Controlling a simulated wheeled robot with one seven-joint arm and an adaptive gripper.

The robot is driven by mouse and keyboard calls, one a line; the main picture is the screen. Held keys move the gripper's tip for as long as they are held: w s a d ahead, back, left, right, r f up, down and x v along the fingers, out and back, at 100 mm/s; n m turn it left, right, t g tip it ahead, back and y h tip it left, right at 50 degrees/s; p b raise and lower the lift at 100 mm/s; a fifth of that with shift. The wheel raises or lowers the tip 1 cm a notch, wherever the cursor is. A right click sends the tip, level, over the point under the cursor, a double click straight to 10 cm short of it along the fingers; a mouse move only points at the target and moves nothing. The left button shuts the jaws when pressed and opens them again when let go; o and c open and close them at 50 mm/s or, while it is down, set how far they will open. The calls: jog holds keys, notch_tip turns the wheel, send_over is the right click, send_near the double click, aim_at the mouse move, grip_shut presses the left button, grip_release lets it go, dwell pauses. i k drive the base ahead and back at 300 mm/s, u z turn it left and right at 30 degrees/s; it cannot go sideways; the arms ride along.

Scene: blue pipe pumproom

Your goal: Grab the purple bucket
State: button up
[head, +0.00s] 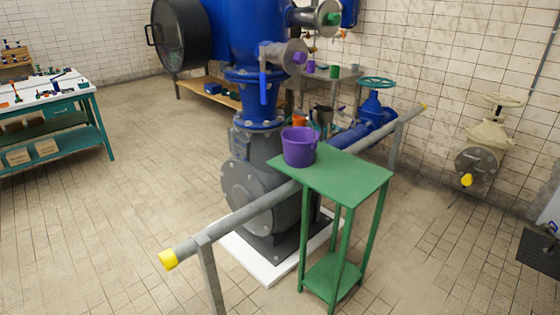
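The purple bucket (299,148) stands upright on the left back part of the top of a tall, narrow green table (345,185). Its rim is open at the top and a dark handle shows at its right side. My gripper is not in the head view, so its state and its distance from the bucket do not show.
A grey rail with yellow ends (240,215) runs past the green table, close to it. A big blue and grey pump (255,185) stands behind on a white base. A workbench (60,105) is at the left. Tiled floor is clear at front left and right.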

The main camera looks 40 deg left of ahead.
aim_at(300, 144)
jog(key=k, duration=0.95)
jog(key=u, duration=1.45)
jog(key=i, duration=1.45)
